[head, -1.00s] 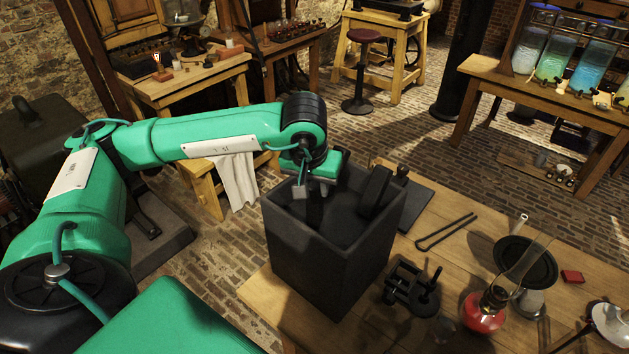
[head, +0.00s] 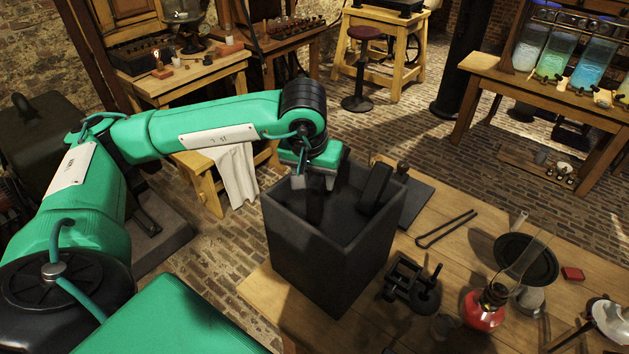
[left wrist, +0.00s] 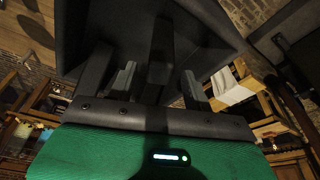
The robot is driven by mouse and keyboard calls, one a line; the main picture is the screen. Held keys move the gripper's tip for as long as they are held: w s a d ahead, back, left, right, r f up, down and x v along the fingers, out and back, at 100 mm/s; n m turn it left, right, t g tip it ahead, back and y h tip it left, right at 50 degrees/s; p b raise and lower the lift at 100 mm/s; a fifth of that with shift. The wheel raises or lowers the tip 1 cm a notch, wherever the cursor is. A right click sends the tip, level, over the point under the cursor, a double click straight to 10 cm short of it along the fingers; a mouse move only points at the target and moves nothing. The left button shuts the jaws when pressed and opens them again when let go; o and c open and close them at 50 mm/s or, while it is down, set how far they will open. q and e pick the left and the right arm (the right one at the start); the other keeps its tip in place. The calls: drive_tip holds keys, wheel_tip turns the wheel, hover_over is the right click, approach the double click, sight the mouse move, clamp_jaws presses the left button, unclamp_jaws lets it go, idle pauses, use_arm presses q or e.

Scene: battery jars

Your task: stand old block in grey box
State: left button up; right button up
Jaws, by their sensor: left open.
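The grey box (head: 318,262) is a tall, dark, open-topped box on the near left end of the wooden table. A dark block (head: 315,205) stands inside it near the left wall, below my left gripper (head: 313,180). A second dark block (head: 376,187) leans at the right side of the box. My left gripper is open just over the box's rim. In the left wrist view, a dark block (left wrist: 161,45) shows between and beyond the spread fingers (left wrist: 158,85). I cannot tell which block is the old one. The blocks' lower ends are hard to see. My right gripper is not in view.
Right of the box lie tongs (head: 446,230), a black metal clamp-like piece (head: 408,280), a dark round plate (head: 527,260) and a red oil lamp (head: 484,308). A dark flat slab (head: 415,200) lies behind the box. Glass jars (head: 556,60) stand on the far right bench.

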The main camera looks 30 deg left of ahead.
use_arm(q)
drive_tip(key=b+v, duration=0.2)
drive_tip(key=v, duration=0.8)
drive_tip(key=shift+r, duration=0.2)
